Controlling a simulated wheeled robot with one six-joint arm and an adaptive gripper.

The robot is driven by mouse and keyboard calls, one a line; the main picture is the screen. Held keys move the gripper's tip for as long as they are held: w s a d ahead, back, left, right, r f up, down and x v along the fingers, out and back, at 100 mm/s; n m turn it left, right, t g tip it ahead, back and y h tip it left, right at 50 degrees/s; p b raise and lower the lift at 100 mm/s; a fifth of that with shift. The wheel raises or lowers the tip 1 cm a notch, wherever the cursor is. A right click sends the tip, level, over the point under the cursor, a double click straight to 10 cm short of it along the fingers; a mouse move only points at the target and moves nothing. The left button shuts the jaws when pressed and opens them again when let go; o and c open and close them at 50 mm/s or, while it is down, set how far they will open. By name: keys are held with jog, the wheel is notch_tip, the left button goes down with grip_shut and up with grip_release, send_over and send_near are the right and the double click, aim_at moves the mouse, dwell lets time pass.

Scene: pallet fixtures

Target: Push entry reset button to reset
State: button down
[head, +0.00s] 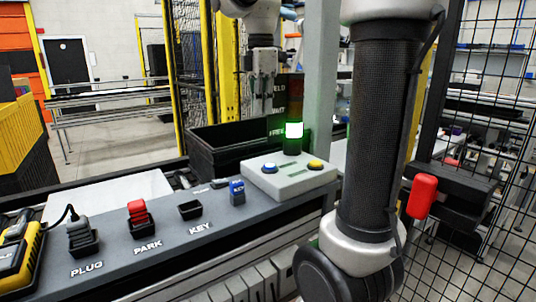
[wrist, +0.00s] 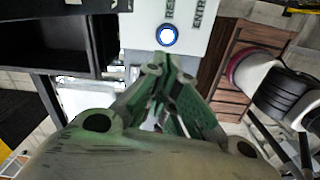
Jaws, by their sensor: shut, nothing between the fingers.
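A pale control box (head: 290,179) sits on the grey fixture panel, with a blue button (head: 269,168) on its left and a yellow button (head: 315,164) on its right. In the wrist view the blue-ringed button (wrist: 168,36) has a white centre, with cut-off lettering "RES" and "ENTR" beside it. My gripper (wrist: 165,66) is shut and empty, its fingertips just below that button in the wrist picture. The head view shows the gripper (head: 263,98) pointing down above the box, apart from the button.
A stack light (head: 293,130) with a lit green segment stands behind the box. A black bin (head: 222,143) lies to its left. The panel holds a blue key piece (head: 237,192), a red park piece (head: 138,213) and a plug (head: 80,236). A red part (head: 422,197) is at right.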

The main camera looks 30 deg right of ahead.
aim_at(265, 166)
jog(key=shift+s+n, duration=0.35)
jog(key=shift+n, duration=0.75)
jog(key=shift+f, duration=0.1)
notch_tip(265, 166, down, 14)
jog(key=shift+s+d, duration=0.1)
